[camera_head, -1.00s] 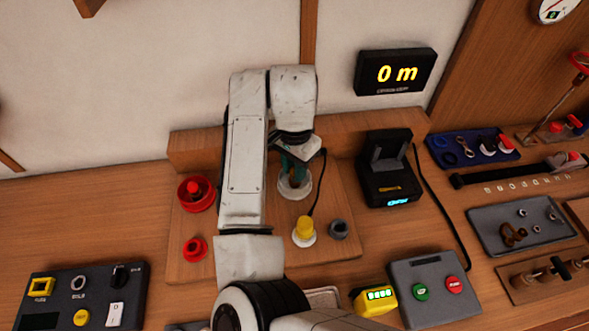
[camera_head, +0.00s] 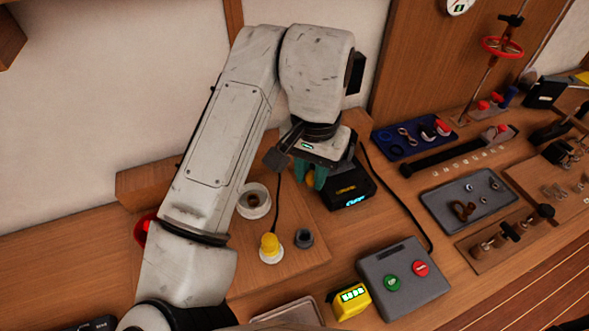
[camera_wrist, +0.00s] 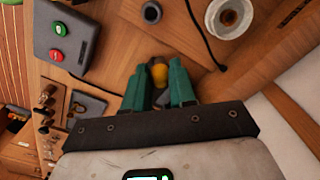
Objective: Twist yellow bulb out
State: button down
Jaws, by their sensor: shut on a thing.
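My gripper (camera_head: 310,178) is shut on the yellow bulb (camera_head: 309,183), most of which its green fingers hide in the head view. In the wrist view the bulb (camera_wrist: 159,73) shows yellow between the two fingers (camera_wrist: 160,85), with a greyish part nearer the palm. The white round socket (camera_head: 253,201) on the wooden board is empty, with a dark hole; it also shows in the wrist view (camera_wrist: 228,16). My gripper is to the right of the socket, apart from it, in front of the black device.
A black device with a blue display (camera_head: 349,196) stands close behind the gripper. A grey box with green and red buttons (camera_head: 402,283) stands at the front right.

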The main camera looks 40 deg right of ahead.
jog(key=shift+s+r+p, duration=0.1)
jog(key=shift+p, duration=0.2)
jog(key=shift+n+p, duration=1.35)
jog(key=shift+n, duration=0.25)
jog(key=shift+d+n+p, duration=0.1)
jog(key=shift+n+p, duration=1.6)
jog(key=shift+p, duration=0.25)
dwell(0.3)
